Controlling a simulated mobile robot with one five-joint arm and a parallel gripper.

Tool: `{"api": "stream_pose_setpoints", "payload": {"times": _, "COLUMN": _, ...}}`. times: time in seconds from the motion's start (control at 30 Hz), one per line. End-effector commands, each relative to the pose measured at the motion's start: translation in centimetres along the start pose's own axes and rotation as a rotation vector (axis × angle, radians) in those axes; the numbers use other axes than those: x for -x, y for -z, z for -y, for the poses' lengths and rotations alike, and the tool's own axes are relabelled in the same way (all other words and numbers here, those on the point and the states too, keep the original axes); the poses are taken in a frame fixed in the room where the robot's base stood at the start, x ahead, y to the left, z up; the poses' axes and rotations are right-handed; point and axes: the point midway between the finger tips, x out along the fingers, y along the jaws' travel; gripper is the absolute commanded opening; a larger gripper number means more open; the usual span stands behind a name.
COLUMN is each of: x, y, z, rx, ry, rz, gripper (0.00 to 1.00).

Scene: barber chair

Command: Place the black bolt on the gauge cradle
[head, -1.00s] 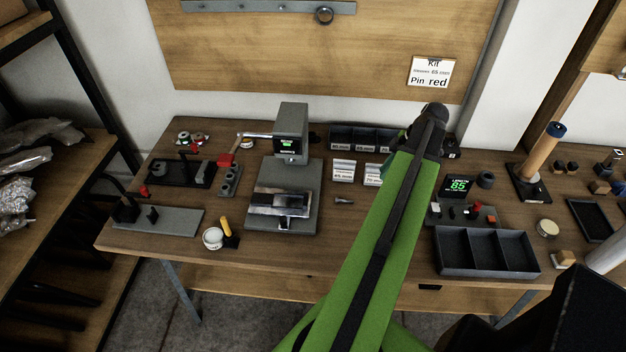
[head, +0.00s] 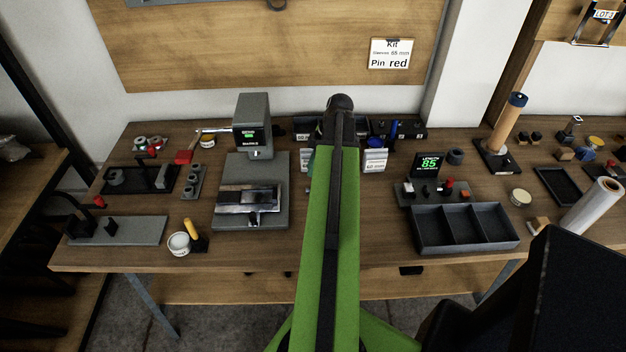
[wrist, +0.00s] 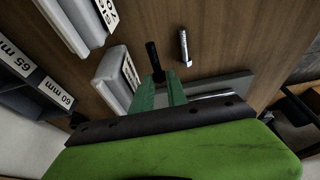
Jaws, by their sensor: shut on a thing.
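In the wrist view the black bolt (wrist: 153,56) sticks out beyond the tips of my gripper (wrist: 158,92), whose green fingers are shut on it. A silver bolt (wrist: 184,47) lies on the wooden bench beside it, apart from the fingers. In the head view my arm hides the bolt and most of my gripper. The length gauge (head: 430,165) with a green "85" display stands right of my arm. Its dark base (head: 420,195) carries small grey and red parts; I cannot make out the cradle's shape clearly.
A grey tray (head: 465,245) with three compartments sits in front of the gauge. A grey press (head: 252,125) stands left of my arm. White-labelled holders (wrist: 117,80) and dark bins (wrist: 30,100) are close to my gripper.

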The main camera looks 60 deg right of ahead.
Motion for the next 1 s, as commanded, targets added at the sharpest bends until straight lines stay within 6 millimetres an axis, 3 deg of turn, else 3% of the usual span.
{"api": "stream_pose_setpoints", "payload": {"times": 0.13, "x": -0.4, "y": -0.1, "z": 0.0, "rx": -0.001, "ry": 0.0, "rz": 0.0, "gripper": 0.0}}
{"api": "stream_pose_setpoints", "payload": {"times": 0.37, "x": -4.0, "y": -1.4, "z": 0.0, "rx": -0.001, "ry": -0.001, "rz": 0.0, "gripper": 0.0}}
{"api": "stream_pose_setpoints", "payload": {"times": 0.77, "x": -4.1, "y": -1.5, "z": 0.0, "rx": -0.002, "ry": -0.001, "rz": 0.0, "gripper": 0.0}}
{"api": "stream_pose_setpoints", "payload": {"times": 0.8, "x": -4.0, "y": -1.5, "z": 0.0, "rx": -0.002, "ry": -0.001, "rz": 0.0, "gripper": 0.22}}
{"api": "stream_pose_setpoints", "payload": {"times": 0.93, "x": -4.0, "y": -1.5, "z": 0.0, "rx": -0.002, "ry": -0.001, "rz": 0.0, "gripper": 0.39}}
{"api": "stream_pose_setpoints", "payload": {"times": 1.0, "x": -3.9, "y": -1.5, "z": 0.0, "rx": -0.002, "ry": -0.001, "rz": 0.0, "gripper": 0.4}}
